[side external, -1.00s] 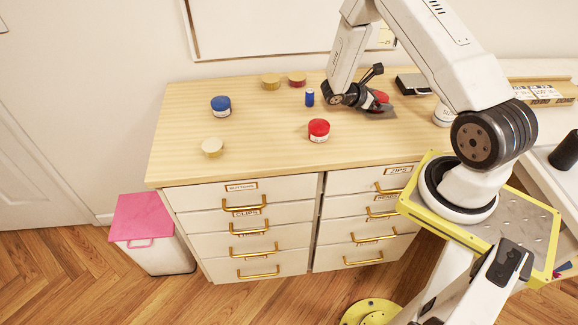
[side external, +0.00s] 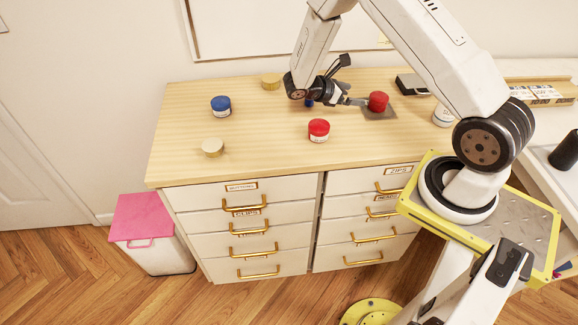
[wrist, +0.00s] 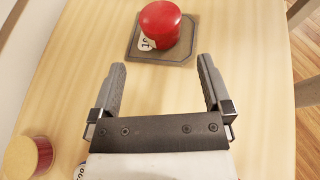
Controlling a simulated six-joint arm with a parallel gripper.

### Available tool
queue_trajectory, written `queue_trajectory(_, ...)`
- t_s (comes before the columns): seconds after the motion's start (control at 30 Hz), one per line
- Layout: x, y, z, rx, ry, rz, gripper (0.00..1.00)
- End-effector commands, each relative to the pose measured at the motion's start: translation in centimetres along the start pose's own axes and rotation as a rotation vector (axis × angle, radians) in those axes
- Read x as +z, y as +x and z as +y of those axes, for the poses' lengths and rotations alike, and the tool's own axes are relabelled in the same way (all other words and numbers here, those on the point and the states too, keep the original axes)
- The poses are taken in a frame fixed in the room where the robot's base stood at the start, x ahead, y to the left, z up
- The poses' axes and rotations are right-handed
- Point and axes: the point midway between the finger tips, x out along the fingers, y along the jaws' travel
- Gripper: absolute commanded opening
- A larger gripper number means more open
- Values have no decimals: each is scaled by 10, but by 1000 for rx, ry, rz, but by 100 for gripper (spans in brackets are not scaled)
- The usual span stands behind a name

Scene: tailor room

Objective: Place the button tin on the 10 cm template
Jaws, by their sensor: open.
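A red tin (side external: 378,101) stands upright on the dark square template (side external: 376,115), near the right part of the counter. In the wrist view the red tin (wrist: 161,25) rests on the grey-brown template (wrist: 182,52), nearer its far side, with part of a white label showing. Whether it is the button tin, and the template's size mark, I cannot read. My gripper (wrist: 162,64) is open and empty, its fingers apart from the tin. In the side view my gripper (side external: 356,101) is just left of the template, low over the counter.
A second red tin (side external: 319,130) stands in front of my gripper. A blue tin (side external: 221,106) and cream tin (side external: 213,148) are left; a gold-lidded tin (side external: 271,82) is behind. A dark block (side external: 412,84) and white container (side external: 443,116) are right. The front middle counter is clear.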

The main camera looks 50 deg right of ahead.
Motion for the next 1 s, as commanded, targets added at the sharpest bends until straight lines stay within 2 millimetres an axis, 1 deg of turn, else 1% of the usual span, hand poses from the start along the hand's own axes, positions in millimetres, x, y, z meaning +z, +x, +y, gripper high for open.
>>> queue_trajectory(0.13, 0, -6, 0, 0, 0, 0, 100)
queue_trajectory(0.77, 0, -7, -2, -2, 7, 13, 100)
queue_trajectory(0.87, 1, -11, -6, -12, 24, 46, 100)
queue_trajectory(1.0, 2, -24, -19, -38, 79, 140, 100)
